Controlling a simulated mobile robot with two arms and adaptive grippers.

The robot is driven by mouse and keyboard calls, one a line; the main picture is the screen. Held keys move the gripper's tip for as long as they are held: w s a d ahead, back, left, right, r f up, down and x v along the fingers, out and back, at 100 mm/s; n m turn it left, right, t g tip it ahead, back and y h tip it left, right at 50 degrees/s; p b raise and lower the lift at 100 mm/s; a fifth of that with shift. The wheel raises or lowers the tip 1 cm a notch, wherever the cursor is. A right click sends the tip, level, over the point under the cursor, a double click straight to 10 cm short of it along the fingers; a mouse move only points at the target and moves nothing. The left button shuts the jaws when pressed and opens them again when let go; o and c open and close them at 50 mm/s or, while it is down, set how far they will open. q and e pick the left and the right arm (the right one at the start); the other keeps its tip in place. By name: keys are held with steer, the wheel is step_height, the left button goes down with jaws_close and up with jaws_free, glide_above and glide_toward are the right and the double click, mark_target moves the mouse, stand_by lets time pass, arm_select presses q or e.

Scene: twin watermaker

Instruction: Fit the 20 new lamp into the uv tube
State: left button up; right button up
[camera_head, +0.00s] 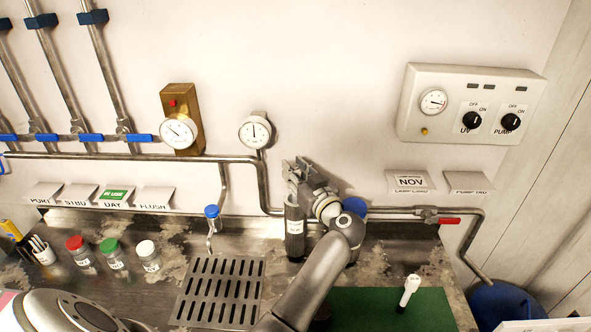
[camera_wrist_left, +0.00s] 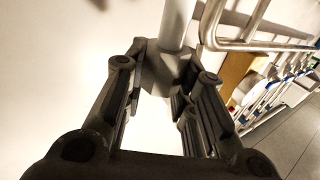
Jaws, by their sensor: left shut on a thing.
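My left gripper (camera_head: 296,172) is in front of the wall pipe, above a dark upright cylinder with a white label (camera_head: 294,228). In the left wrist view the fingers (camera_wrist_left: 165,88) are shut on a grey faceted piece (camera_wrist_left: 163,70), with a pale round tube (camera_wrist_left: 176,25) running on from it. I cannot tell from the views whether this piece is part of the dark cylinder. A slim white piece with a knobbed top (camera_head: 409,291), possibly a lamp, is on the green mat (camera_head: 360,312). My right gripper is not in view.
A drain grille (camera_head: 222,290) lies left of my arm, with a blue-topped tap (camera_head: 212,212) behind it. Several capped jars (camera_head: 115,255) stand at left. The control box (camera_head: 470,105) is on the wall. A wall pipe (camera_head: 390,210) runs behind the gripper.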

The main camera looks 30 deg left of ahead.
arm_select(q)
steer(key=shift+f+b, duration=0.75)
steer(key=shift+f, duration=1.45)
steer(key=o, duration=0.9)
steer(key=shift+o, duration=0.2)
steer(key=shift+r, duration=0.1)
step_height(320, 180, up, 10)
steer(key=shift+f, duration=0.1)
